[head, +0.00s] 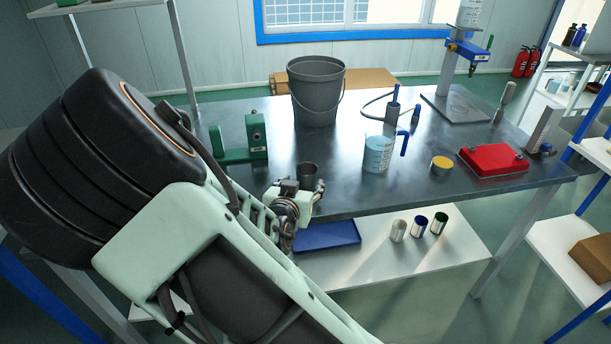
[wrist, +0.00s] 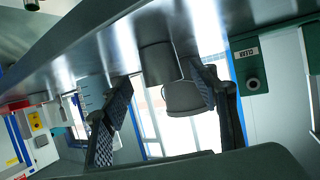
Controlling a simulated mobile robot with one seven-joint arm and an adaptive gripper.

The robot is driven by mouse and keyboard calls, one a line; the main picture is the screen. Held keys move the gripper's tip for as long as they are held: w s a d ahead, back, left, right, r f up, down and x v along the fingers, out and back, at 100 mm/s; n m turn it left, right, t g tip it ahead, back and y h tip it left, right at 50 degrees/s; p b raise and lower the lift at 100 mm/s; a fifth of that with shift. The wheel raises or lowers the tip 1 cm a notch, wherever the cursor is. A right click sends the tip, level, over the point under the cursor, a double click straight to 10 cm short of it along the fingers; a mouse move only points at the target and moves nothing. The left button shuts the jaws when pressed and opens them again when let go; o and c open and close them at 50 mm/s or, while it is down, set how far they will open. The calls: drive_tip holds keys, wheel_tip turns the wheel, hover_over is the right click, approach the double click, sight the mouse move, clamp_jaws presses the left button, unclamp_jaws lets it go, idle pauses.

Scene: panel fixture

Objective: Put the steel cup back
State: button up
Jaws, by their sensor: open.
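The steel cup (head: 308,172) is a small dark grey cup standing upright at the front edge of the dark metal bench (head: 350,195). In the wrist view, which is upside down, the cup (wrist: 158,62) hangs from the bench top near the picture's middle. My gripper (head: 301,192) is at the bench's front edge, right by the cup, and partly hides its lower part in the head view. In the wrist view my gripper (wrist: 163,86) has its two pads wide apart, with the cup in line between them. I cannot tell how deep the cup sits between the pads.
A grey bucket (head: 315,95) stands behind the cup. A green fixture (head: 240,140) is to the left, a blue-white measuring jug (head: 378,153) to the right, then a yellow-topped tin (head: 441,163) and red case (head: 493,160).

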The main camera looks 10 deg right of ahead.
drive_tip(key=p+v, duration=0.1)
drive_tip(key=v, duration=0.4)
drive_tip(key=shift+s, duration=0.1)
idle(0.3)
